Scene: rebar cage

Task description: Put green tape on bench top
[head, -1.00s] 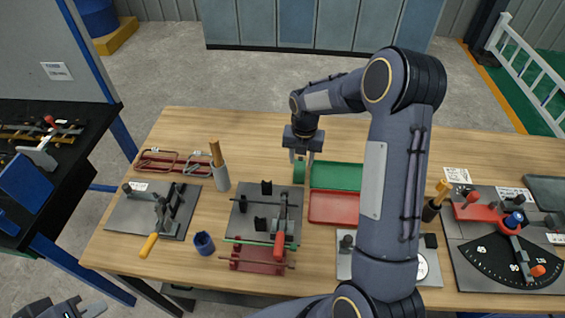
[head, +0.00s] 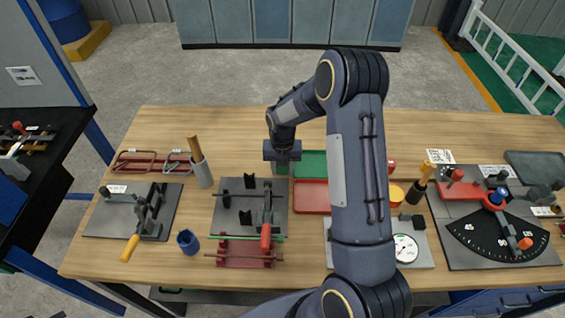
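The green tape (head: 282,169) is on the wooden bench top (head: 225,130), just left of the green tray. It is mostly hidden by my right gripper (head: 282,165), which points down over it. The fingers come down around the tape, but I cannot see whether they press on it. My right arm reaches across the bench from the front and covers part of the middle. My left gripper does not show clearly in the head view.
A green tray (head: 313,163) and a red tray (head: 313,196) lie right of the tape. A fixture plate (head: 230,215), a blue cup (head: 188,241) and a brush holder (head: 202,173) stand to the left. The back strip of the bench is clear.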

